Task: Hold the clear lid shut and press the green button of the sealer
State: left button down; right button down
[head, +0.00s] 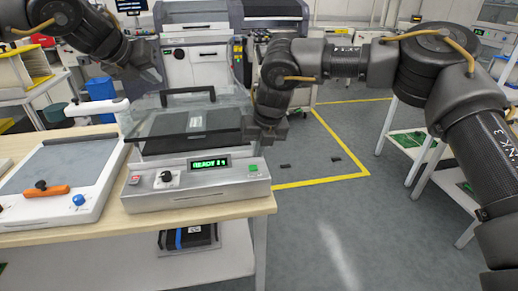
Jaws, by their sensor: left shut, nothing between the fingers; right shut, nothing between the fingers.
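The sealer (222,193) is a pale grey box on the wooden-topped table. Its display (208,163) is lit green and reads READY. The green button (253,169) is at the right end of its sloped front panel. The clear lid (150,122), with a black handle (188,91), looks raised and tilted over the dark bed. My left gripper (150,78) is shut and empty, up and left of the handle, apart from it. My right gripper (264,138) is shut, pointing down beside the lid's right edge, above the green button; whether it touches the lid I cannot tell.
A red button (135,180) and a black knob (166,176) share the panel. Left of the sealer lies a white-framed board (88,205) with an orange handle (46,190). A dark device (188,237) sits on the lower shelf. Open floor lies to the right.

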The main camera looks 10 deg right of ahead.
aim_at(170, 90)
pick_arm(q)
jog(key=shift+x, duration=2.2)
